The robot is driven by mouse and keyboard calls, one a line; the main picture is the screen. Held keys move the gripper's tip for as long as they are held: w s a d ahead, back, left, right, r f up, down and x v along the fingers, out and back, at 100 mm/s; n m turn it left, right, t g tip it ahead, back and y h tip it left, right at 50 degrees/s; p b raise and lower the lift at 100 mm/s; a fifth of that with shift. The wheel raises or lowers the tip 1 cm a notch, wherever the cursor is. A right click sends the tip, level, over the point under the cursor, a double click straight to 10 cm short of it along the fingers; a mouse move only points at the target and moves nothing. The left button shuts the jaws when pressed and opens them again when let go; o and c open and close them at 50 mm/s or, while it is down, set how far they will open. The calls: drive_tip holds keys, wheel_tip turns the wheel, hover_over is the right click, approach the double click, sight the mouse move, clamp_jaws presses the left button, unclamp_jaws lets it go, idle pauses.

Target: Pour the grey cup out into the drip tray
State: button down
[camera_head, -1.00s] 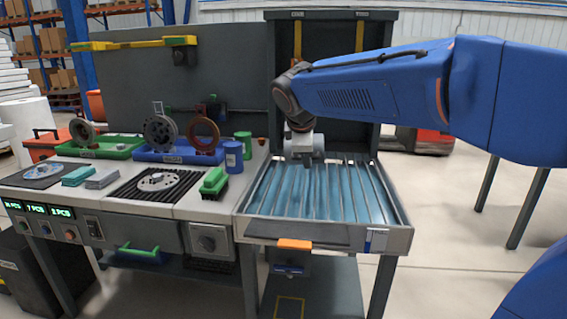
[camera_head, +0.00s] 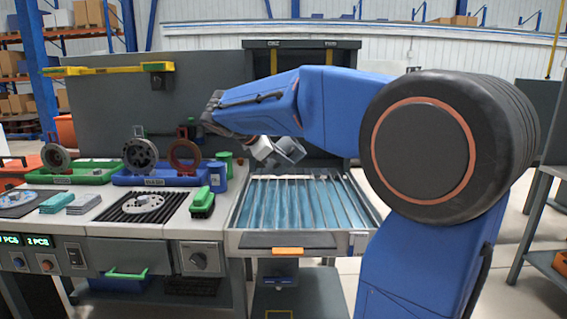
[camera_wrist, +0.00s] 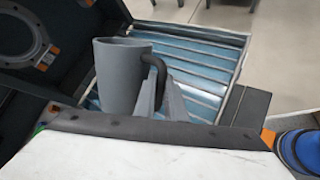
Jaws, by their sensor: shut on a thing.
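The grey cup (camera_head: 290,152) hangs tilted above the back of the drip tray in the head view. In the wrist view the cup (camera_wrist: 118,82) shows its side, rim and dark curved handle (camera_wrist: 160,72); its inside is mostly hidden. My gripper (camera_head: 274,152) is shut on the cup at its handle side; its fingers (camera_wrist: 172,103) also show in the wrist view. The drip tray (camera_head: 345,242) has a grey metal rim and slats over a blue bottom. It also shows behind the cup in the wrist view (camera_wrist: 235,45). I see no liquid falling.
A dark upright panel (camera_head: 262,75) stands behind the tray. Left of it, the workbench (camera_head: 95,215) carries a blue cup (camera_head: 217,177), a green brush (camera_head: 202,201), green and blue bins and ring parts. The air over the tray's front is clear.

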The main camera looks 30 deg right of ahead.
sight(274, 165)
drive_tip(key=h, duration=0.1)
drive_tip(key=w+a+r+n+h, duration=0.1)
drive_tip(key=a+n+g+h, duration=0.1)
drive_tip(key=h, duration=0.1)
drive_tip(key=shift+w+a+r, duration=0.2)
drive_tip(key=shift+w+r, duration=0.05)
drive_tip(key=shift+w, duration=0.1)
drive_tip(key=a+n+h, duration=0.1)
drive_tip(key=h, duration=0.1)
drive_tip(key=w+a+n+g+h, duration=0.1)
drive_tip(key=shift+w+r+h, duration=0.2)
drive_tip(key=shift+h, duration=0.2)
